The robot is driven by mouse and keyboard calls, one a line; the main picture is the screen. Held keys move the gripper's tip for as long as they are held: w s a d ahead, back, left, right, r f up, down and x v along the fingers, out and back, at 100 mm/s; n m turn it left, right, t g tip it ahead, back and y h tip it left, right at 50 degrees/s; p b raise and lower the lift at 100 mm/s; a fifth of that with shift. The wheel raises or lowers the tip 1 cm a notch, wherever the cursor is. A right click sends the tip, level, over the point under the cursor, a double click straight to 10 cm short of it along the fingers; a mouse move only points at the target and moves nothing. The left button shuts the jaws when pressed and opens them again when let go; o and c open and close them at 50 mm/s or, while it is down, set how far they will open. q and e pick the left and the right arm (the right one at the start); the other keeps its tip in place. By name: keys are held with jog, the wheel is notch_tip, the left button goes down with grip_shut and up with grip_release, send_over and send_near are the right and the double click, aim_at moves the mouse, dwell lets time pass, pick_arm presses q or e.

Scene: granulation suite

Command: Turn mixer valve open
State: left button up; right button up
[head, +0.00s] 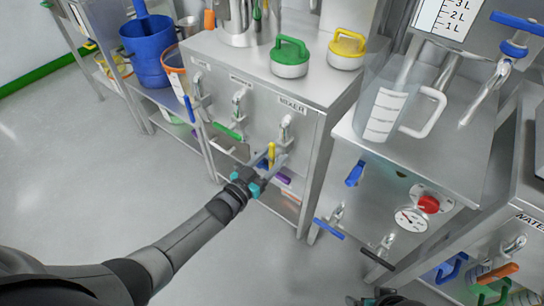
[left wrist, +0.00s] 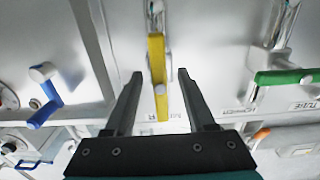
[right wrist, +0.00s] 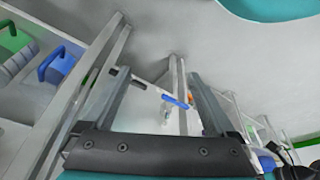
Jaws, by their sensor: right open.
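The mixer valve has a yellow lever (head: 271,152) that hangs down from its spout on the front of the steel cabinet, below the MIXER label (head: 292,104). My left gripper (head: 273,161) is at this lever. In the left wrist view the yellow lever (left wrist: 157,72) lies between the two spread fingers, with a gap on each side. That gripper (left wrist: 160,76) is open. My right gripper (right wrist: 158,76) is open and empty. Only a bit of it shows at the bottom edge of the head view.
A green-handled valve (head: 228,131) is left of the mixer valve. A clear measuring jug (head: 385,112) stands on the right-hand cabinet, above a gauge (head: 411,219) and blue (head: 329,229) and black (head: 378,259) levers. Blue bucket (head: 146,50) at left. The floor at left is clear.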

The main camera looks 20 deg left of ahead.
pick_arm(q)
jog(key=shift+s, duration=0.1)
pick_arm(e)
jog(key=shift+w+r, duration=0.1)
jog(key=shift+r, duration=0.05)
pick_arm(q)
jog(key=shift+s, duration=0.15)
jog(key=p+v, duration=0.2)
jog(key=v, duration=0.2)
jog(key=shift+s+a, duration=0.1)
jog(key=shift+s, duration=0.05)
jog(key=p, duration=0.3)
send_near(270, 159)
jog(key=shift+v, duration=2.3)
pick_arm(e)
jog(key=s+d+f, duration=0.1)
jog(key=s+f, duration=0.1)
jog(key=f, duration=0.2)
jog(key=s+f+g, duration=0.1)
jog(key=s+f, duration=0.1)
jog(key=f, duration=0.3)
jog(key=shift+s+d, duration=0.3)
jog(key=shift+d, duration=0.1)
jog(key=shift+f, duration=0.1)
